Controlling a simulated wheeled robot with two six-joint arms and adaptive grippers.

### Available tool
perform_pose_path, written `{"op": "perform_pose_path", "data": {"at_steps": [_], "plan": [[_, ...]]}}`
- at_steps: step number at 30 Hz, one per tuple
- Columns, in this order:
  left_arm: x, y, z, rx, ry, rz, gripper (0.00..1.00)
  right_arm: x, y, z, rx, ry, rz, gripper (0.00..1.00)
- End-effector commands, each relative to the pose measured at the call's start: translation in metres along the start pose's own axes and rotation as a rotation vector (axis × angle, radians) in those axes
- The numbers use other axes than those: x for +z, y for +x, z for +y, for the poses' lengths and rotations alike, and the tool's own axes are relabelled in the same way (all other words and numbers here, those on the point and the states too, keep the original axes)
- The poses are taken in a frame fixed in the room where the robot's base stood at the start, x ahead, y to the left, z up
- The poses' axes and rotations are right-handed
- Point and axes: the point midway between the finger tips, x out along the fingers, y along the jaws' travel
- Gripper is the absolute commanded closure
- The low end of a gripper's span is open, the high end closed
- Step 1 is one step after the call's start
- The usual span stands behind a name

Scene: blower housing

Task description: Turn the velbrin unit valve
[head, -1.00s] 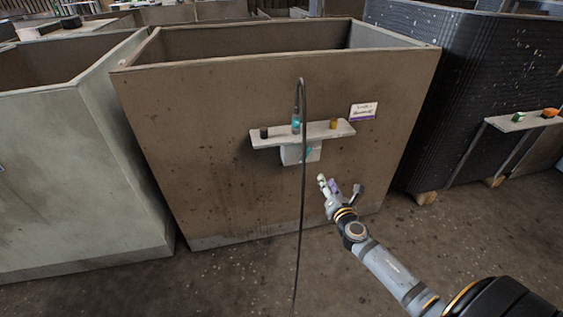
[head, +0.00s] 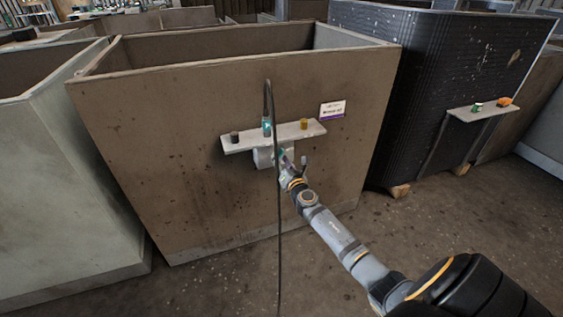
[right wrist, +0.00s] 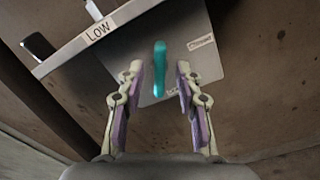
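The valve handle is a teal bar (right wrist: 160,68) on a pale grey box (right wrist: 207,50) in the right wrist view. It points roughly up and down in that picture. My right gripper (right wrist: 157,72) is open, with one fingertip on each side of the handle. Neither finger visibly touches it; I cannot tell how far the handle reaches between them. In the head view the right gripper (head: 286,161) is at the box (head: 263,158) under the shelf and hides most of the handle. My left gripper is not in view.
The box hangs below a shelf (head: 240,142) on a brown bin (head: 180,120). A dark cylinder (head: 235,137), a teal fitting (head: 267,126) and a yellow cylinder (head: 304,124) are on the shelf. A dark hose (head: 277,200) hangs in front. The wrist view shows a "LOW" label (right wrist: 98,32).

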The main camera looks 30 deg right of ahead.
Motion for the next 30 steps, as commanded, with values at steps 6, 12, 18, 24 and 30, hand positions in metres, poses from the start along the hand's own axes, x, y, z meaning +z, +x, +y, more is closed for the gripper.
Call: {"op": "perform_pose_path", "data": {"at_steps": [6, 12, 18, 24, 30], "plan": [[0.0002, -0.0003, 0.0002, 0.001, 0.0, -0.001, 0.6, 0.0001, 0.0003, 0.0, 0.0, 0.0, 0.0, 0.65], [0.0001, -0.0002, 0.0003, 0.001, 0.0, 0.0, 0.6, 0.0001, 0.0002, -0.0001, 0.0, 0.0, 0.0, 0.92], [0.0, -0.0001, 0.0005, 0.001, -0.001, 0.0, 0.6, 0.0001, 0.0001, -0.0001, 0.0, 0.0, 0.0, 1.0], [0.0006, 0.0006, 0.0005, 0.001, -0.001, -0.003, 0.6, -0.0001, 0.0, -0.0003, 0.0, 0.014, 0.0, 1.0], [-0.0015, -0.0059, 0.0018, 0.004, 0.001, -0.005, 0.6, -0.0006, 0.0, -0.0008, 0.0, 0.09, -0.001, 1.0]]}}
